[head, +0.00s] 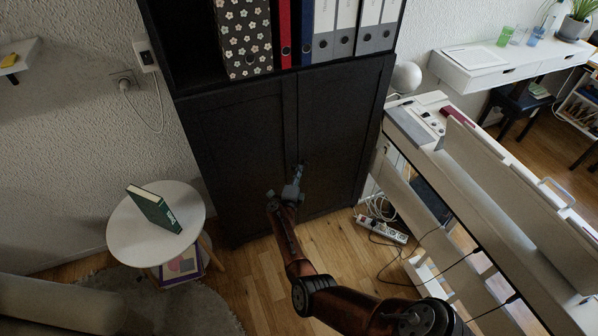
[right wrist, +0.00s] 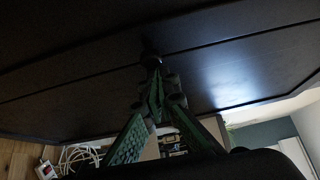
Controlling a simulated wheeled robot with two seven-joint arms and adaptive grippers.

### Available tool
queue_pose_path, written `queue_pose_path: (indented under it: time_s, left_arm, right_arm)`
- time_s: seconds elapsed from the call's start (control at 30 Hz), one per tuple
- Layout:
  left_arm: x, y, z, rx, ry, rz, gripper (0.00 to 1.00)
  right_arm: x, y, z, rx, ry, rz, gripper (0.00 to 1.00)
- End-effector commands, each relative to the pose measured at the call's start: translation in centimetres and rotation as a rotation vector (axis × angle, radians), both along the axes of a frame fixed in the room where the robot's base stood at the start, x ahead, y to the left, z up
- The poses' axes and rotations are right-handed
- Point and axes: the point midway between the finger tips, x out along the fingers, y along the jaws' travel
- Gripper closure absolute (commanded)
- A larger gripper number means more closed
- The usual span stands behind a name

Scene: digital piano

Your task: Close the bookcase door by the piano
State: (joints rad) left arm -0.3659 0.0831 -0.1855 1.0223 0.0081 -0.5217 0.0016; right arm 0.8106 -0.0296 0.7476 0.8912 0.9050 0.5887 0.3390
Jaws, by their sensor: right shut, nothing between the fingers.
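The black bookcase (head: 180,50) stands against the wall, with two lower doors. Its left door (head: 235,150) and right door (head: 340,125) both look flush or nearly flush with the front; I cannot tell whether a small gap is left. My right gripper (head: 298,172) is in front of the doors near their middle seam, shut and empty. In the right wrist view the gripper (right wrist: 152,62) has its fingertips together, at or very near the dark door surface (right wrist: 220,75); contact is unclear. My left gripper is out of view.
A white round table (head: 125,235) with a green book (head: 155,208) stands left of the bookcase. The white piano (head: 470,190) is at the right. A power strip (head: 381,228) with cables lies on the floor between the bookcase and piano.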

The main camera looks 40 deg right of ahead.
Motion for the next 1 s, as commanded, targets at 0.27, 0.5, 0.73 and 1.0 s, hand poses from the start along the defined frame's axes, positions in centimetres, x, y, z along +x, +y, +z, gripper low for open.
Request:
queue_pose_path:
  time_s: [0.27, 0.5, 0.73, 1.0]
  left_arm:
    - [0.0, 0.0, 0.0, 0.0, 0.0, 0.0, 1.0]
    - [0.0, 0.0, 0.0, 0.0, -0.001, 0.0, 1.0]
    - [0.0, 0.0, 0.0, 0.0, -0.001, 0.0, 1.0]
    - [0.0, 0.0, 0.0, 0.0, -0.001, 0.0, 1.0]
  right_arm:
    - [-2.1, 2.7, -0.2, 0.004, 0.0, 0.0, 1.0]
    - [-4.1, 5.1, -0.1, 0.002, 0.0, 0.0, 1.0]
    - [-4.7, 5.7, -0.1, 0.001, 0.001, -0.001, 1.0]
    - [-5.5, 6.2, -3.2, -0.102, 0.123, 0.115, 1.0]
